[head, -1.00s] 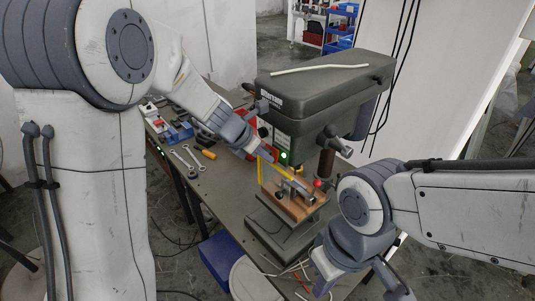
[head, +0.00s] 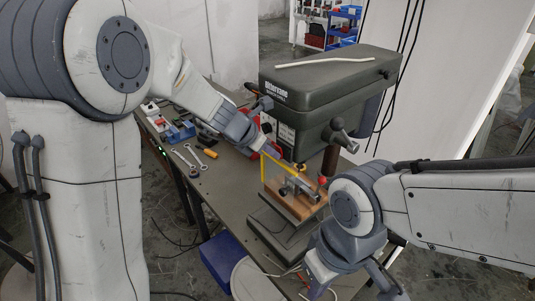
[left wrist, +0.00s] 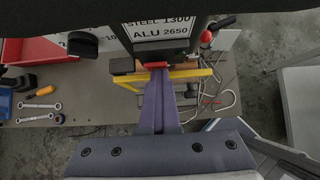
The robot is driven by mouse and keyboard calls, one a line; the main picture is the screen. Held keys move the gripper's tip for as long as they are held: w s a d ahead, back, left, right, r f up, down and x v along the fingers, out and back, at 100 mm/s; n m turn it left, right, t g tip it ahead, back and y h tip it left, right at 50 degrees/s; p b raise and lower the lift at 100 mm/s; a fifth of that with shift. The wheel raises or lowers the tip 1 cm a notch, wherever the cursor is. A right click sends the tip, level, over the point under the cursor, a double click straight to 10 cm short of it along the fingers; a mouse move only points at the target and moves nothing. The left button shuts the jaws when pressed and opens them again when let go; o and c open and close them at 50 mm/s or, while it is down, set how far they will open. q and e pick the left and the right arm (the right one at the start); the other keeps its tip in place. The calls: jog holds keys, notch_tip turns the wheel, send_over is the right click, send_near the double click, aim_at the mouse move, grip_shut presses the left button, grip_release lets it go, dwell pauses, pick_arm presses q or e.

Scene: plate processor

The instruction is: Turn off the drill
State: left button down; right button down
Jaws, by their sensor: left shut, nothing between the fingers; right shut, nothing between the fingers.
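The drill (head: 325,90) is a dark green drill press with a grey column, standing on the bench. My left gripper (head: 275,154) is at the front of its head, just above the yellow guard frame (head: 265,172). In the left wrist view my left gripper (left wrist: 157,68) is shut and empty. Its tips meet or overlap a red part (left wrist: 156,65) under the drill's label plate (left wrist: 160,29); I cannot tell whether they press it. No green light shows on the drill. My right gripper (head: 388,286) is low at the right, shut and partly seen.
A wooden block with a clamp (head: 295,201) sits on the drill's base. Wrenches (head: 190,158) and an orange-handled tool (head: 209,153) lie on the bench at left. A blue bin (head: 228,262) is below. Loose cables hang near the front right.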

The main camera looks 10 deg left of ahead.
pick_arm(q)
jog(key=shift+w+r+p, duration=0.15)
jog(key=shift+r+p, duration=0.7)
jog(key=shift+r, duration=0.25)
pick_arm(e)
jog(key=shift+r, duration=0.85)
pick_arm(q)
jog(key=shift+s+a+r, duration=0.15)
jog(key=shift+s+a, duration=0.15)
jog(key=shift+a, duration=0.05)
jog(key=p+v, duration=0.1)
jog(key=v, duration=1.1)
jog(key=shift+s+a+f, duration=0.2)
jog(key=shift+s+a, duration=0.1)
jog(key=shift+s, duration=0.2)
pick_arm(e)
jog(key=shift+s+a+r, duration=0.35)
jog(key=shift+a+r, duration=0.05)
jog(key=shift+r, duration=0.25)
